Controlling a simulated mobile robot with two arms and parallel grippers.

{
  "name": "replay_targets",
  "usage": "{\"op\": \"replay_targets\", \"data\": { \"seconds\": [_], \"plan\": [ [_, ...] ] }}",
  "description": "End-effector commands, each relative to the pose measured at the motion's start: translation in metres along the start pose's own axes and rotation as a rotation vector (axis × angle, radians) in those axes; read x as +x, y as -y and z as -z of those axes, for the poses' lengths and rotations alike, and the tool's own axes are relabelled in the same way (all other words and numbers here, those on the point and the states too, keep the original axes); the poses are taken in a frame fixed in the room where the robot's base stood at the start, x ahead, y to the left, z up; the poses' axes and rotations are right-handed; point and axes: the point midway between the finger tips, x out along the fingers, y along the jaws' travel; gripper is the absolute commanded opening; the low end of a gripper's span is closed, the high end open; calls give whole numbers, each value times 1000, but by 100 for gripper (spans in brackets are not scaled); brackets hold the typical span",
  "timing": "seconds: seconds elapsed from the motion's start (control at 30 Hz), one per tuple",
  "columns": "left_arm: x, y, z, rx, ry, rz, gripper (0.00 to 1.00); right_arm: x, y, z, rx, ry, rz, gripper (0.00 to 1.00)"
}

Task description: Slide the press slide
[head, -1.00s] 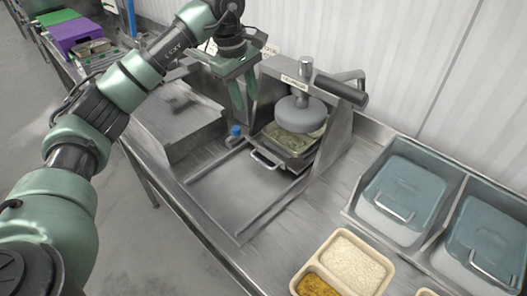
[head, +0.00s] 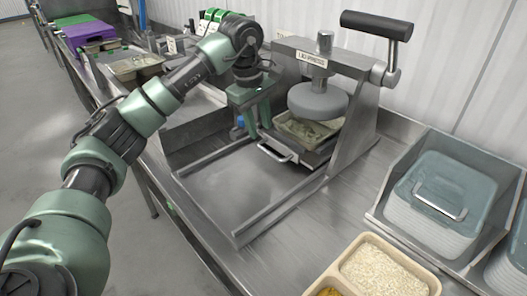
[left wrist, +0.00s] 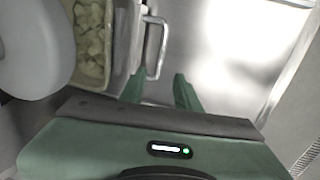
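The press slide (head: 318,150) is a metal carriage under the round grey press plate (head: 318,101), carrying a tray of pale green food (head: 306,130). Its bar handle (head: 273,153) faces the empty rails; the handle also shows in the left wrist view (left wrist: 162,48). My left gripper (head: 260,122) points down just behind and left of the handle. In the left wrist view its fingers (left wrist: 160,90) are apart with the handle ahead near the gap; I cannot tell whether they touch it. My right gripper is not in view.
The flat bed between metal rails (head: 240,238) in front of the slide is clear. The press lever (head: 377,25) stands raised. Lidded blue bins (head: 450,185) stand at right, a tan tray (head: 345,262) of grains in front. A metal pan (head: 138,66) stands behind my left arm.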

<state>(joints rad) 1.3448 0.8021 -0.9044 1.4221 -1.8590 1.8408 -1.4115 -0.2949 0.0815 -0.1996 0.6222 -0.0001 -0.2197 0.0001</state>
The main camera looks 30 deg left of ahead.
Motion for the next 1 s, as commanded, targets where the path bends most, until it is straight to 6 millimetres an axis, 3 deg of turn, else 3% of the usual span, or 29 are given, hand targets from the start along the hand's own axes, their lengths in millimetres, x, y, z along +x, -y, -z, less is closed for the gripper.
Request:
{"op": "replay_targets", "data": {
  "seconds": [0.4, 0.77, 0.8, 0.9, 1.0],
  "plan": [
    [60, 0, -1, 0, 1, 2, 33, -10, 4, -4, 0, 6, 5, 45],
    [69, 0, 0, 1, 0, 0, 33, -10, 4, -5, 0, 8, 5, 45],
    [69, 0, 0, 1, 0, 0, 30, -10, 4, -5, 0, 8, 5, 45],
    [68, 0, 0, 1, 0, 0, 2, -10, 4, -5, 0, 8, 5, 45],
    [68, 0, 0, 1, 0, 0, 0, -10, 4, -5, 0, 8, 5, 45]
  ]
}}
